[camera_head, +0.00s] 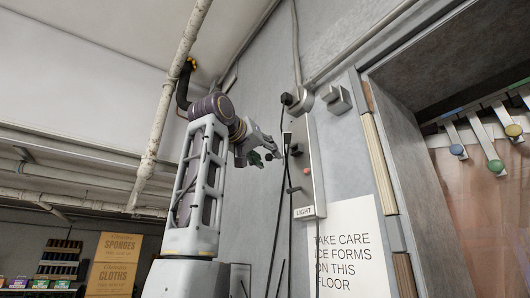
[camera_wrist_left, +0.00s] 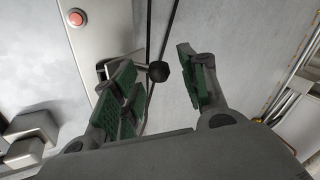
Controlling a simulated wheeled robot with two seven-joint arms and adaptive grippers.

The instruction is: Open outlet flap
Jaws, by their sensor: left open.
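A pale metal control panel (camera_head: 304,180) is mounted on the grey wall, with a small dark fitting (camera_head: 296,150) at mid-height that looks like the outlet flap. In the left wrist view the fitting (camera_wrist_left: 103,70) is partly covered by a finger, and a black ball knob (camera_wrist_left: 158,71) stands beside it. Whether the flap is open or shut I cannot tell. My left gripper (camera_head: 267,153) is open just left of the panel. In the left wrist view its green-padded fingers (camera_wrist_left: 165,90) appear on either side of the knob, with no clear contact. My right gripper is out of view.
A red button (camera_head: 307,171) is on the panel, above a LIGHT label (camera_head: 304,211). Black cables (camera_head: 279,215) hang beside it. A grey box (camera_head: 337,99) is up to the right. A warning sign (camera_head: 343,248) and a doorway with strip curtains (camera_head: 485,200) lie right.

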